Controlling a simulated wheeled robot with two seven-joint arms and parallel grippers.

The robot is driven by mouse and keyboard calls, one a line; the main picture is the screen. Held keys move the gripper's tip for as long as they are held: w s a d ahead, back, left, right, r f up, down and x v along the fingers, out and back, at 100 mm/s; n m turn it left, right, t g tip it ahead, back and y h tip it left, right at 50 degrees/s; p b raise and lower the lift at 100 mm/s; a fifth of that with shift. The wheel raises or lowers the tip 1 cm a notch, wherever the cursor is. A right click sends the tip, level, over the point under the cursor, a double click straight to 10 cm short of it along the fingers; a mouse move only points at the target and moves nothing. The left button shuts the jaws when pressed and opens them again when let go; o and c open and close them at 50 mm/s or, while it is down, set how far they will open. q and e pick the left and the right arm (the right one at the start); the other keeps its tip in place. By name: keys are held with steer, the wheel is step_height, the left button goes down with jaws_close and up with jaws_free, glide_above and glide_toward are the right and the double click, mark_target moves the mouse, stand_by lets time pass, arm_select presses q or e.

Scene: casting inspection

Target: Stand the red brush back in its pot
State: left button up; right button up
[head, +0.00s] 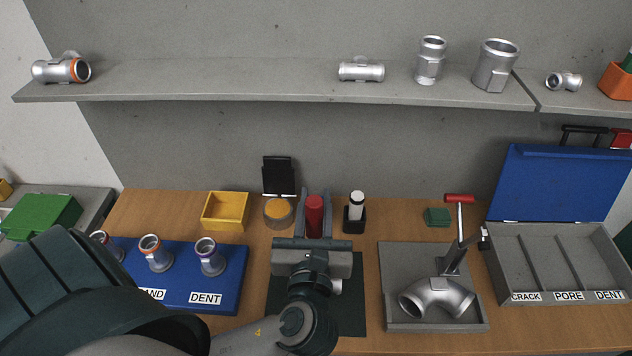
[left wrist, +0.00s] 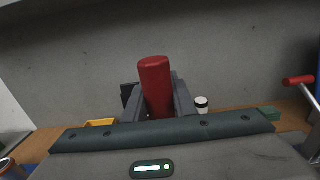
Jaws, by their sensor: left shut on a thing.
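The red brush (head: 315,214) shows as an upright red cylinder between the fingers of my left gripper (head: 314,203), near the back of the wooden table. In the left wrist view, the red handle (left wrist: 155,85) stands between the two grey fingers, and the left gripper is shut on it. The brush's lower end is hidden behind the gripper in both views. I cannot make out the brush's pot; it may be hidden behind the gripper. My right gripper is not in view.
A shelf (head: 230,80) runs above.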

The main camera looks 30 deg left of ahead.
arm_select(q)
steer(key=p+x, duration=0.1)
steer(key=x, duration=0.8)
steer(key=p+x, duration=0.2)
steer(key=x, duration=0.7)
steer(key=shift+s+a+r, duration=0.1)
steer(key=shift+s+r, duration=0.05)
steer(key=shift+r, duration=0.1)
steer(key=f, duration=0.3)
steer(key=f+p, duration=0.1)
steer(key=f, duration=0.2)
steer(key=shift+w+a+f, duration=0.1)
steer(key=shift+w+f, duration=0.1)
steer(key=shift+f, duration=0.55)
